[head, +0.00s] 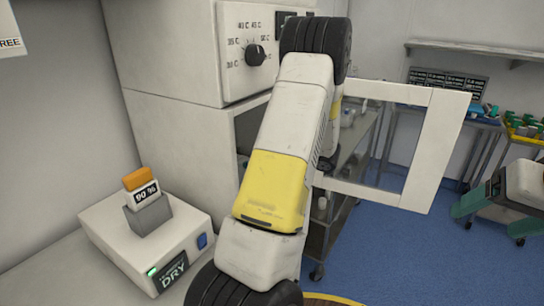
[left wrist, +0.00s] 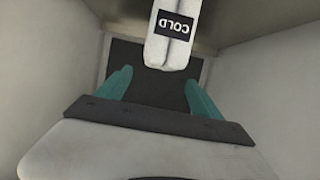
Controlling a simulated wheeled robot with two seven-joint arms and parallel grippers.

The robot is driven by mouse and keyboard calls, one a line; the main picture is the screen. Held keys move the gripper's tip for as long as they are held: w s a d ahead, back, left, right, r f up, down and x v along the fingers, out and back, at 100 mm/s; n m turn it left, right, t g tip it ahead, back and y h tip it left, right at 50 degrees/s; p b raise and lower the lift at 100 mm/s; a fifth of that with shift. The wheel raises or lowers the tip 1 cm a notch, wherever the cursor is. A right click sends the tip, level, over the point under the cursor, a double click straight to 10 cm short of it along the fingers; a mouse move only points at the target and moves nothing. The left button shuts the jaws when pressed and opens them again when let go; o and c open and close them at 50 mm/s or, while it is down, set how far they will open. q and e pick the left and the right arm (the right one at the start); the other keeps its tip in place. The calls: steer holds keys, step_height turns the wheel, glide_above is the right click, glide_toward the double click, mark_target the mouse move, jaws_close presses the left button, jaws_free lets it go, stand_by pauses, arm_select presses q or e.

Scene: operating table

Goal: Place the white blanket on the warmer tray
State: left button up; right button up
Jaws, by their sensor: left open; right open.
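The white blanket (left wrist: 172,42) is a folded white bundle with a black COLD label, upside down in the left wrist view. It lies just beyond my left gripper (left wrist: 158,80), whose teal fingers are spread and empty, with the blanket's near end about between the tips. A dark flat surface (left wrist: 150,96), perhaps the warmer tray, shows behind the fingers; I cannot tell if the blanket touches it. In the head view my left arm reaches into the warmer cabinet (head: 170,130) and hides its opening, gripper and blanket. My right gripper (head: 490,222) is open and empty at the right edge.
The cabinet's windowed door (head: 440,150) stands open to the right of my left arm. A temperature dial (head: 255,55) is above the opening. A white box with a DRY display (head: 120,235) sits on the counter at the left.

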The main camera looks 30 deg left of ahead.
arm_select(q)
steer(key=w+d+r+m+t+h, duration=0.3)
steer(key=w+d+r+t+h, duration=0.2)
steer(key=w+d+r+t, duration=0.35)
steer(key=s+d+r+m+t+h, duration=0.35)
steer(key=d+r+m+h, duration=0.4)
steer(key=d, duration=0.65)
steer(key=s+d+r+m+g+h, duration=0.2)
steer(key=s+d+h, duration=0.15)
steer(key=s, duration=0.35)
steer(key=s+d+r+m+g+h, duration=0.2)
steer(key=s+d+r+m, duration=0.15)
steer(key=s, duration=0.45)
steer(key=s+a+f+g+y, duration=0.1)
steer(key=s+f, duration=0.1)
steer(key=s, duration=0.4)
steer(key=s+a+f+m+g, duration=0.1)
steer(key=s+f+g, duration=0.1)
steer(key=s, duration=0.5)
steer(key=shift+s+a+f+m+y, duration=0.2)
steer(key=shift+s+f+m+y, duration=0.15)
steer(key=shift+f, duration=0.2)
steer(key=shift+w+a, duration=0.1)
